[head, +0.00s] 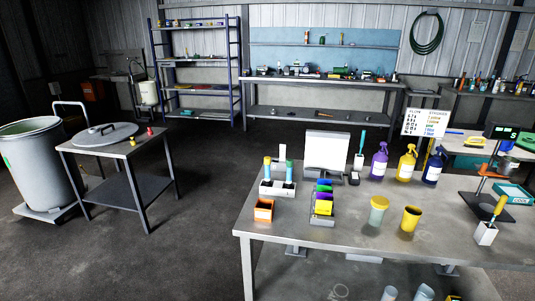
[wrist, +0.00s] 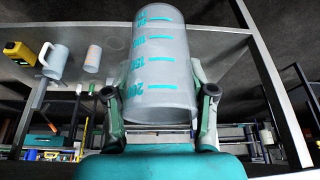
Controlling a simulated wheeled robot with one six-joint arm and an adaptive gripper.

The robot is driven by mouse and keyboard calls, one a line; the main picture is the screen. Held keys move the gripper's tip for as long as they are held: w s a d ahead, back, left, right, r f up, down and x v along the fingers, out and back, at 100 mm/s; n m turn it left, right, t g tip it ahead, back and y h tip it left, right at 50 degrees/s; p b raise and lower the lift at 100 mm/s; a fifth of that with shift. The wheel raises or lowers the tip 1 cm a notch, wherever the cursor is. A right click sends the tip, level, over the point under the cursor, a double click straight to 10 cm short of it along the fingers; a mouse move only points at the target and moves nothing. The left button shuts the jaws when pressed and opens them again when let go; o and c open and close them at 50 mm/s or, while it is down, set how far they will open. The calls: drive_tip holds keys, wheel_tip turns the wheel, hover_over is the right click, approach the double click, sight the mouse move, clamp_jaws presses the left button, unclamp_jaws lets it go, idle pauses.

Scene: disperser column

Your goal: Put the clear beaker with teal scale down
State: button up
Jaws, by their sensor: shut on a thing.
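My gripper (wrist: 158,96) is shut on the clear beaker with teal scale (wrist: 165,55) in the wrist view, one finger on each side. Neither my gripper nor the held beaker can be made out in the head view.
In the wrist view, a yellow container (wrist: 20,53), a pale jug (wrist: 55,60) and a small cup (wrist: 93,58) are on the left. Containers (head: 424,292) show below.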

drive_tip(key=s+a+f+n, duration=0.1)
drive_tip(key=s+a+f, duration=0.4)
drive_tip(key=a, duration=0.3)
drive_tip(key=shift+s+a+f+n+y, duration=0.25)
drive_tip(key=shift+s+n+y, duration=0.05)
drive_tip(key=shift+s, duration=0.15)
